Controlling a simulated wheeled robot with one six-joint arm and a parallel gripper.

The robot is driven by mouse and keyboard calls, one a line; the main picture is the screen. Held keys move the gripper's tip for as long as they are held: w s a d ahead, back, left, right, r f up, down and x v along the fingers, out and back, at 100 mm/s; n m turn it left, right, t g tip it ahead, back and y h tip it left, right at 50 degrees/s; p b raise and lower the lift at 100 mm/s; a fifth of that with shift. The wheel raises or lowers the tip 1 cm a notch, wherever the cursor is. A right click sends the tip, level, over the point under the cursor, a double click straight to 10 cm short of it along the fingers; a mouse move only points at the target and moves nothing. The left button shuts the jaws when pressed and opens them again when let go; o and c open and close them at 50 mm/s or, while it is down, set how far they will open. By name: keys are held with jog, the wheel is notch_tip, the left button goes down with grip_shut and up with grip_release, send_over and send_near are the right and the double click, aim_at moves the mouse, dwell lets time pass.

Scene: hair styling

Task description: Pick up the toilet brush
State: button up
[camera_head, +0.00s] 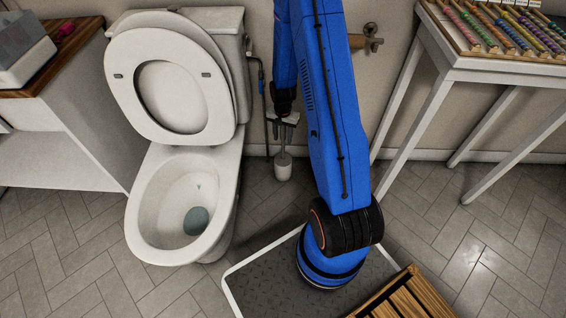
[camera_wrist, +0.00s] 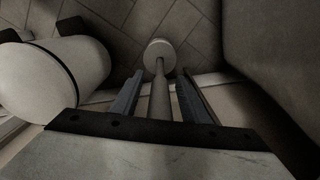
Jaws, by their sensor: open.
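The toilet brush (camera_head: 283,158) stands upright in its white holder (camera_head: 283,172) on the floor, by the wall to the right of the toilet. My gripper (camera_head: 284,122) is above it, pointing down, with the handle below and between its fingers. In the wrist view my gripper (camera_wrist: 160,100) is open, one finger on each side of the pale brush handle (camera_wrist: 160,95). A gap shows on both sides of the handle. The holder (camera_wrist: 159,50) shows beyond the fingertips. The brush head is hidden inside the holder.
The toilet (camera_head: 185,205), lid up, stands close on the left. A pipe (camera_head: 264,95) runs down the wall beside it. A white-rimmed tray (camera_head: 255,285) and a wooden slatted piece (camera_head: 395,300) lie in front. A white table (camera_head: 455,70) is at right.

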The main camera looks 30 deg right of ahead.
grip_shut()
